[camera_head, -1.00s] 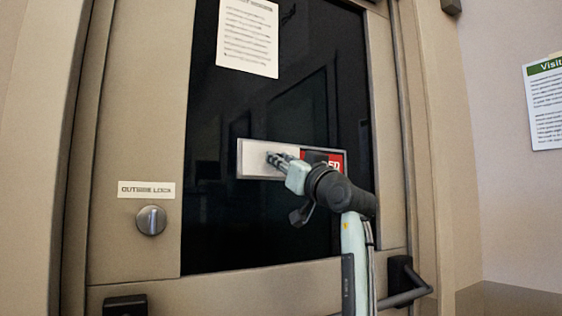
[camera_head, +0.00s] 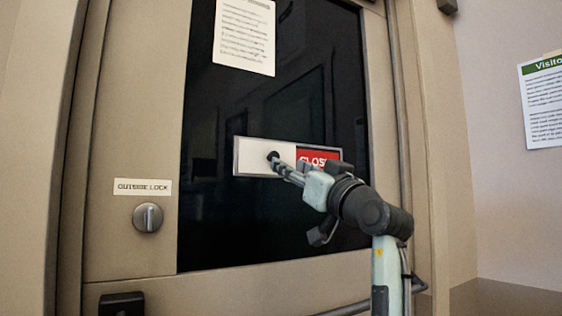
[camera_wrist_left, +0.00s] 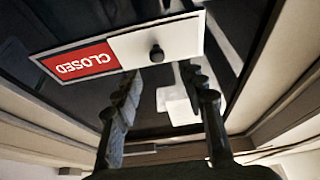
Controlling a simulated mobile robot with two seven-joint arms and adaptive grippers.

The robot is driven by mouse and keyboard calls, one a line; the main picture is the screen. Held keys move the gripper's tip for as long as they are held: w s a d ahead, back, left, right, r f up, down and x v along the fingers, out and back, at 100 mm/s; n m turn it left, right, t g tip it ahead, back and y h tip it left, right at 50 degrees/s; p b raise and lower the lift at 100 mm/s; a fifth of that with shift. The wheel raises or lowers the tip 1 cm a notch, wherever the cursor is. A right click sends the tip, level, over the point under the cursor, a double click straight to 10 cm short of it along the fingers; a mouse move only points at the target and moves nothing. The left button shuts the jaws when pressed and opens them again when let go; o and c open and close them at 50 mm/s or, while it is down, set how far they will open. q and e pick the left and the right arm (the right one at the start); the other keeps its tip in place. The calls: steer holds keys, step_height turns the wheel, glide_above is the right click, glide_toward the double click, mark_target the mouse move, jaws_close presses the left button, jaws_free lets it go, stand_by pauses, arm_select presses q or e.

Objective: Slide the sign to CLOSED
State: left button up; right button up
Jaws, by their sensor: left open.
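The sign (camera_head: 250,158) is a long silver frame on the dark door glass. A white sliding cover with a black knob (camera_head: 273,156) sits at its left, and the red CLOSED panel (camera_head: 318,155) shows at its right, partly behind my arm. In the left wrist view the sign appears turned over, with the red CLOSED panel (camera_wrist_left: 80,64) at left and the knob (camera_wrist_left: 157,54) on the white cover. My left gripper (camera_head: 277,164) is open and empty, its fingertips (camera_wrist_left: 160,76) spread just short of the knob and apart from it. My right gripper is out of view.
A paper notice (camera_head: 244,38) hangs on the glass above the sign. A visitor notice (camera_head: 543,100) is on the right wall. Glass below the sign is clear.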

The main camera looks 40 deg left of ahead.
arm_select(q)
steer(key=v, duration=0.4)
steer(key=shift+s+d+f, duration=0.1)
steer(key=shift+d, duration=0.05)
stand_by(0.4)
